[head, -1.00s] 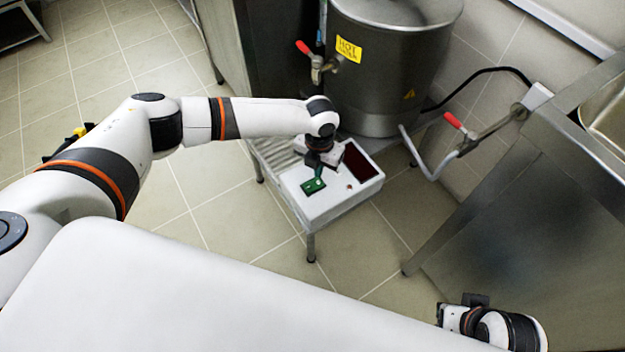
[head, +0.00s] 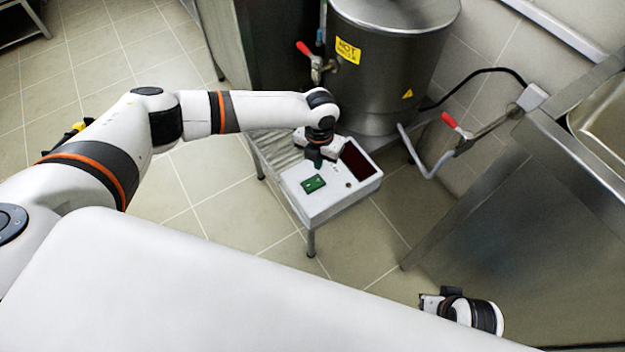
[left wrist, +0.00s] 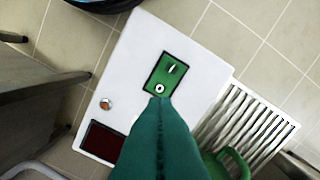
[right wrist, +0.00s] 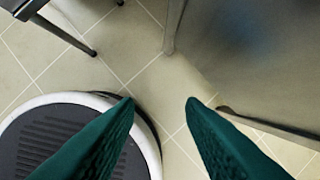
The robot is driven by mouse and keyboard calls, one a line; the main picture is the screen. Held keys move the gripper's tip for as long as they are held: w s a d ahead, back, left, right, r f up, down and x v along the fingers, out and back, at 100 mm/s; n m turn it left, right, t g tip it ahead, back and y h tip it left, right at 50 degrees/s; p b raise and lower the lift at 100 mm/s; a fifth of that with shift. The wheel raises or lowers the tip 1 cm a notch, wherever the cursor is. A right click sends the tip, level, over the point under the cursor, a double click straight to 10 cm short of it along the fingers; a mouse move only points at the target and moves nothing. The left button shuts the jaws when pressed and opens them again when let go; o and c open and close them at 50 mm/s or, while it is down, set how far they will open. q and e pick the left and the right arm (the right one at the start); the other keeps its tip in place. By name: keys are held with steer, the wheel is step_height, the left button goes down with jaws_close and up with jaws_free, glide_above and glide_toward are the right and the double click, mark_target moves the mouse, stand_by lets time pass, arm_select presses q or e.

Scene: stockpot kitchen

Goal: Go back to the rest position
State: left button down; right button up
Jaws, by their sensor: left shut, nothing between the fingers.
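My left gripper (head: 316,161) is over the back part of the white control box (head: 335,202), close to its green switch (head: 314,184). In the left wrist view the left fingers (left wrist: 160,100) are together and empty. Their tips overlap the near edge of the switch (left wrist: 167,75); I cannot tell the gap in height. The box also has a dark red display (head: 359,160) and a small round button (left wrist: 106,104). In the right wrist view my right gripper (right wrist: 161,100) is open and empty above the floor. In the head view only the right wrist part shows, at lower right.
The box stands on a low slatted stand (head: 276,152). A steel pot (head: 385,70) with a red-handled tap (head: 316,62) stands behind it. A pipe with a red-handled valve (head: 458,130) and a steel counter (head: 520,210) are at right.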

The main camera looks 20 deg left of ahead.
steer(key=shift+f, duration=0.5)
